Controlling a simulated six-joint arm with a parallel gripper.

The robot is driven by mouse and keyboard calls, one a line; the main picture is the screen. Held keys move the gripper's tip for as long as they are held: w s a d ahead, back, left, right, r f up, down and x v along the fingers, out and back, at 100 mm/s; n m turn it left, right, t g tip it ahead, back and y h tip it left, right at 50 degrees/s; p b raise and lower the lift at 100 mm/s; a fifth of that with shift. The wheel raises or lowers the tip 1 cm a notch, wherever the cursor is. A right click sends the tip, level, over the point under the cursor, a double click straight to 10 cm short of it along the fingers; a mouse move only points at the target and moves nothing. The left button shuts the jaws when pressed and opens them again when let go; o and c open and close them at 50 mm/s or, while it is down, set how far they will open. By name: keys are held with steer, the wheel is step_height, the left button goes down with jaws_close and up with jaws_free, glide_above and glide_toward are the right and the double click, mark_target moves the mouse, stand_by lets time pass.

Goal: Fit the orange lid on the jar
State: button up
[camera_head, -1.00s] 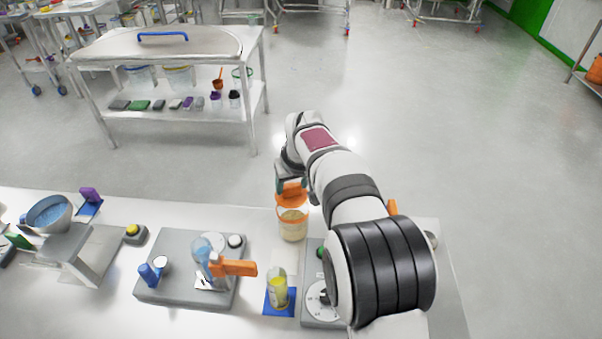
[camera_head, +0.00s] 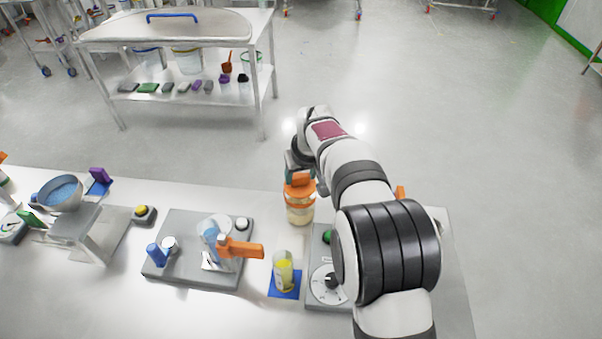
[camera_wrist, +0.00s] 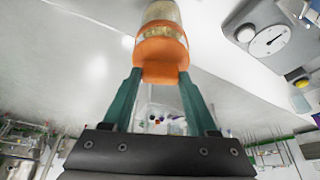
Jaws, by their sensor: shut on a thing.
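The jar (camera_head: 300,214) is clear, with pale yellowish contents, and stands upright at the back edge of the bench. The orange lid (camera_head: 299,192) is at the jar's mouth; in this view I cannot tell whether it is fully seated. My gripper (camera_head: 298,178) is directly above the jar and shut on the lid. In the wrist view, the green fingers of my gripper (camera_wrist: 160,76) hold the orange lid (camera_wrist: 160,58) from both sides, with the jar (camera_wrist: 162,14) beyond it. The line where lid and jar meet is hard to make out.
A yellow-filled beaker (camera_head: 283,268) on a blue mat stands in front of the jar. A grey station with a dial (camera_head: 328,284) is partly under my arm. A grey plate (camera_head: 178,277) with an orange-handled vessel (camera_head: 240,249) is to the left. Bare bench lies left of the jar.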

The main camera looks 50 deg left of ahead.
steer(key=shift+f, duration=0.95)
stand_by(0.3)
steer(key=o, duration=1.4)
steer(key=v, duration=1.6)
